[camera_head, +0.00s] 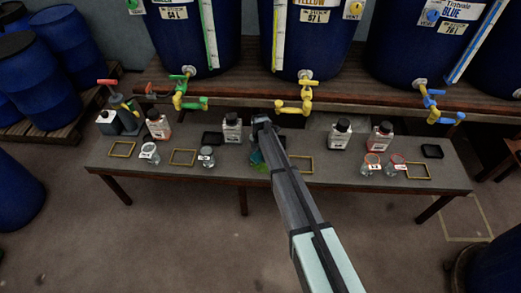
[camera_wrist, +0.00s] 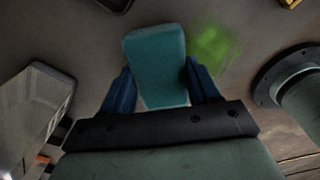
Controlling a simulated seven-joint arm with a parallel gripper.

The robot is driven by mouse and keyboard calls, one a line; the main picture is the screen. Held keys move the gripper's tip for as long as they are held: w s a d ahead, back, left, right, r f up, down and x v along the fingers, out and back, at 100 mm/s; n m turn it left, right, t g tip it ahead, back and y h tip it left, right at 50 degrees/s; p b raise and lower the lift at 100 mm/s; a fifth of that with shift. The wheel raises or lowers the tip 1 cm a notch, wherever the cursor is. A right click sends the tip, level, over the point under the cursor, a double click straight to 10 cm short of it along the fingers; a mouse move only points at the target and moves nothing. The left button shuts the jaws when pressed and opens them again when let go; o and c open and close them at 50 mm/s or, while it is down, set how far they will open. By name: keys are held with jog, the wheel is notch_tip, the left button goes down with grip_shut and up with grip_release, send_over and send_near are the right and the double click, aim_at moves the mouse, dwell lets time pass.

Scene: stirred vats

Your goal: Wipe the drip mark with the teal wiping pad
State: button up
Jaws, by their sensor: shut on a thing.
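The teal wiping pad (camera_wrist: 155,50) is held between the two blue fingers of my gripper (camera_wrist: 160,78) in the wrist view. My gripper is shut on it, with a finger at either side. The drip mark (camera_wrist: 214,52) is a blurred green patch on the grey table top, just right of the pad in the wrist view. I cannot tell whether the pad touches the table. In the head view my arm hides most of the pad and the mark; a little teal and green shows at the arm's left side.
A white bottle (camera_head: 232,126) stands just left of my arm, a glass jar (camera_head: 207,157) farther left. More bottles, jars and yellow frames (camera_head: 183,158) stand along the table (camera_head: 228,176). Taps (camera_head: 293,105) overhang its back edge. Bare table lies between the items.

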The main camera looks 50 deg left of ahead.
aim_at(268, 175)
jog(key=shift+s+d+f, duration=0.65)
jog(key=shift+f, duration=0.15)
jog(key=shift+c, duration=0.4)
jog(key=shift+s+d, duration=2.35)
jog(key=shift+d, duration=0.05)
jog(key=shift+w+d, duration=0.45)
jog(key=shift+w, duration=0.45)
jog(key=shift+w+a, duration=2.7)
jog(key=shift+a, duration=0.1)
jog(key=shift+w, duration=0.25)
jog(key=shift+w+d, duration=0.5)
jog(key=shift+d, duration=0.2)
jog(key=shift+s+d, duration=3)
notch_tip(268, 175, up, 8)
